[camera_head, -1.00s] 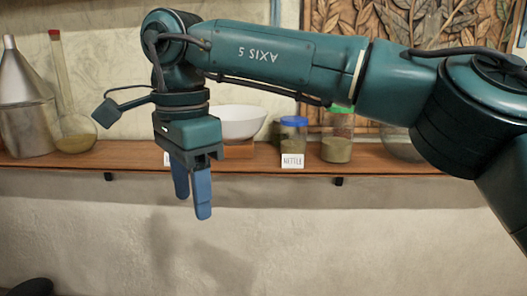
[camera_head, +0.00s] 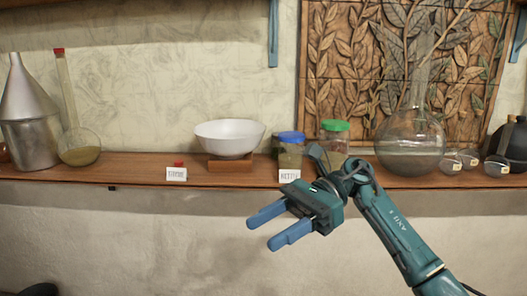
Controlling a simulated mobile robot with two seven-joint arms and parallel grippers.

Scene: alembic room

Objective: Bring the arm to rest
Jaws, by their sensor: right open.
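My right arm (camera_head: 395,232) is teal and comes in from the lower right. Its gripper (camera_head: 266,229) is in front of and below the shelf, with two blue fingers pointing left and a little down. The fingers are apart with nothing between them. The gripper hides part of the shelf front below the blue-lidded jar. My left gripper is not in the view.
A wooden shelf (camera_head: 130,172) bears a metal funnel vessel (camera_head: 30,125), a long-necked flask (camera_head: 80,152), a white bowl (camera_head: 229,138), a blue-lidded jar (camera_head: 291,152), a green-lidded jar (camera_head: 334,143) and a large glass flask (camera_head: 410,140). The wall below is clear.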

